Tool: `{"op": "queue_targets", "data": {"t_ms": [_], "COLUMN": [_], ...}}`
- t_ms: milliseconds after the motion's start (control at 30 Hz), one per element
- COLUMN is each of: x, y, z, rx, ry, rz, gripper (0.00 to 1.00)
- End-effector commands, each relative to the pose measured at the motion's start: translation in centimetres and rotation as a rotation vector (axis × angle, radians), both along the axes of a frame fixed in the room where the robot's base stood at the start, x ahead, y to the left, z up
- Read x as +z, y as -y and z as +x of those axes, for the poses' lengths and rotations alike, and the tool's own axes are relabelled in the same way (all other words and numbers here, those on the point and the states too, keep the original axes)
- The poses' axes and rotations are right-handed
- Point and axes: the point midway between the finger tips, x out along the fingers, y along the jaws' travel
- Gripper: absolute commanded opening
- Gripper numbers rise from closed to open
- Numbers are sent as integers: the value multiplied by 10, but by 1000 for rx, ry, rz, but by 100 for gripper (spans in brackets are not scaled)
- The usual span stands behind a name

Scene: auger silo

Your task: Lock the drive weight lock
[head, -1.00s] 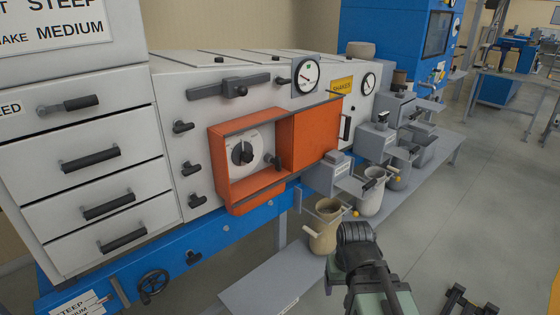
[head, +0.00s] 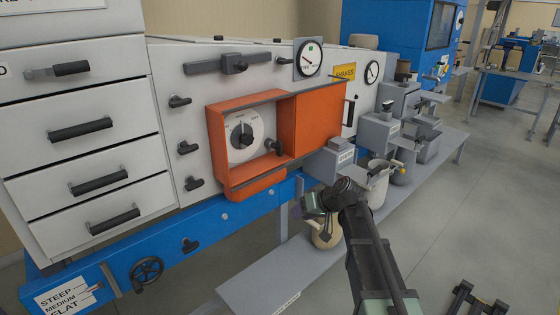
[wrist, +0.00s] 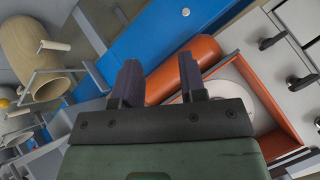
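No part carries a readable label as the drive weight lock, so I cannot tell which one it is. In the head view, an orange box (head: 237,182) on the grey cabinet front holds a white dial with a black pointer knob (head: 242,135). A second black knob (head: 274,147) sits at its right. Black handles (head: 179,101), (head: 188,147) and (head: 194,183) stand left of the box, and another handle (head: 190,245) is on the blue rail. My gripper (wrist: 159,80) is open and empty in the wrist view, apart from the orange box, which shows behind its fingers.
A blue rail (head: 215,222) with a black handwheel (head: 146,271) runs below the cabinet. A beige jug (head: 326,238) stands on the grey shelf (head: 262,282), partly hidden by my arm. Grey spouts and cups line the right. Open floor lies at right.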

Motion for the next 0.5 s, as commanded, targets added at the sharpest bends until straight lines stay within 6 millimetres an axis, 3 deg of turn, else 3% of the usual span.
{"op": "queue_targets", "data": {"t_ms": [33, 100, 200, 300, 500], "x": [3, 36, 85, 101, 101], "y": [-8, -14, -5, 4, 6], "z": [59, 122, 177, 185, 186], "rx": [29, 33, -30, -66, -40], "ry": [158, 441, 780, 954, 1019], "rz": [98, 218, 258, 189, 120], "gripper": [38, 38, 38, 38, 38]}}
